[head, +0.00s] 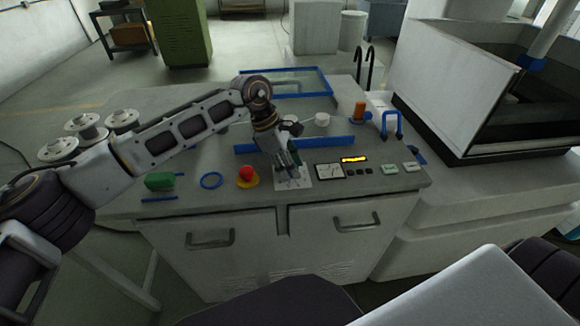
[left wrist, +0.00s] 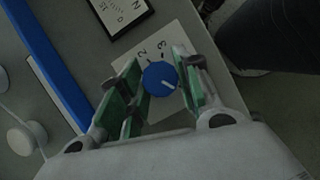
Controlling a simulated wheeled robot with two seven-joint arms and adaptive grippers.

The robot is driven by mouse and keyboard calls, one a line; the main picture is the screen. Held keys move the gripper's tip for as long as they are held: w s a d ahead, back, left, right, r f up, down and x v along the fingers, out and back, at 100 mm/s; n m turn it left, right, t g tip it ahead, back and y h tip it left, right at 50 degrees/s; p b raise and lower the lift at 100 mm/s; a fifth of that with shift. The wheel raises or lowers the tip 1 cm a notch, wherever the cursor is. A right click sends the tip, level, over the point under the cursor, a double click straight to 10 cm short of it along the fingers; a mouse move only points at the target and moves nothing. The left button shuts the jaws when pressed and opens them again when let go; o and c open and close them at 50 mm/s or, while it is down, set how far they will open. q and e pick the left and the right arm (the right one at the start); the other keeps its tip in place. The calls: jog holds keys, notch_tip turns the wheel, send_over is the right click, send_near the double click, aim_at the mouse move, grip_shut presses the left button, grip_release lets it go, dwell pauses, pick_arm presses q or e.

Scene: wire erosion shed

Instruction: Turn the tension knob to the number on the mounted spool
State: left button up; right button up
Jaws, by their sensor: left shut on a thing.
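The tension knob (left wrist: 160,78) is a round blue knob with a short white line at the lower right of its face in the left wrist view. It stands on a white dial card (left wrist: 187,42) where a 2 and a 3 can be read; other marks are hidden. My left gripper (left wrist: 158,88) is shut on the knob, one green-padded finger on each side. In the head view my left gripper (head: 289,168) points down over the card (head: 296,184) and hides the knob. A white spool (head: 322,119) sits behind the blue rail; no number is legible on it. My right gripper is out of view.
A red emergency button (head: 246,173) and a blue ring (head: 211,181) lie left of the card. A gauge (head: 330,171) and a lit yellow display (head: 354,159) are to its right. A blue rail (head: 325,143) runs behind. Several spools (head: 86,126) stand at the left.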

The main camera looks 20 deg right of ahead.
pick_arm(q)
jog(key=shift+r, duration=0.1)
jog(key=o, duration=1)
jog(key=shift+r, duration=0.1)
jog(key=v, duration=1.1)
jog(key=shift+w+a+r, duration=0.15)
jog(key=shift+r, duration=0.15)
